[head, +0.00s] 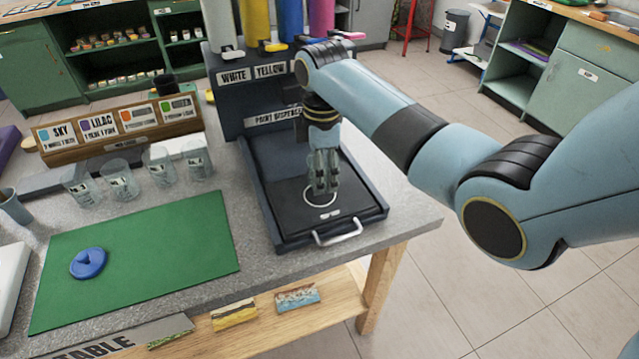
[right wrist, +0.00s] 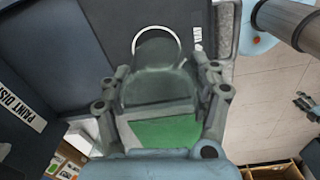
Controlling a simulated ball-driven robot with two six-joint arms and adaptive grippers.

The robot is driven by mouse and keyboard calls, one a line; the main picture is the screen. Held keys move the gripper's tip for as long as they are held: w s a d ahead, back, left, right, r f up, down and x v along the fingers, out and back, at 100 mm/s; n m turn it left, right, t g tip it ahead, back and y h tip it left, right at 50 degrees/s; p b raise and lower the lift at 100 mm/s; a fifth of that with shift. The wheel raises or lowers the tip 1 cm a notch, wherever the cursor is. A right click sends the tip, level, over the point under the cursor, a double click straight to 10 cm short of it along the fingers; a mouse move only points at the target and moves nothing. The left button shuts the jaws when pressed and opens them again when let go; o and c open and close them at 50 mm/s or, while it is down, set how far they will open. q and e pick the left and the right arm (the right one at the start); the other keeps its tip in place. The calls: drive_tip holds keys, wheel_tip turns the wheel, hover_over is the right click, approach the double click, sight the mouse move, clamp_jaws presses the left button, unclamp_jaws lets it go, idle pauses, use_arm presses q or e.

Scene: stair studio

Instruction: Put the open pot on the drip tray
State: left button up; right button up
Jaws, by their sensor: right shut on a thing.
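The drip tray (head: 357,218) is dark, with a metal handle at the front, below the paint dispenser. A white ring (head: 334,201) marks its floor; it also shows in the right wrist view (right wrist: 157,28). My right gripper (head: 322,188) points down over the ring, shut on a clear pot (right wrist: 160,75). In the head view the fingers mostly hide the pot. In the right wrist view it sits between the fingers, see-through and greyish, with green in its lower part. I cannot tell whether its bottom touches the tray. My left gripper is out of view.
Several clear pots (head: 160,168) stand on the grey table left of the tray. A green mat (head: 150,245) holds a blue round piece (head: 88,263). The dispenser (head: 265,95) rises behind the tray. A label rack (head: 115,130) stands at the back left.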

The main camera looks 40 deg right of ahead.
drive_tip(key=shift+w+a+f, duration=0.15)
drive_tip(key=shift+w+f, duration=0.25)
drive_tip(key=shift+w, duration=0.05)
drive_tip(key=shift+f, duration=1.85)
drive_tip(key=o, duration=1.5)
drive_tip(key=shift+f, duration=0.1)
drive_tip(key=shift+r, duration=0.5)
wheel_tip(320, 180, up, 11)
drive_tip(key=shift+s+r, duration=0.15)
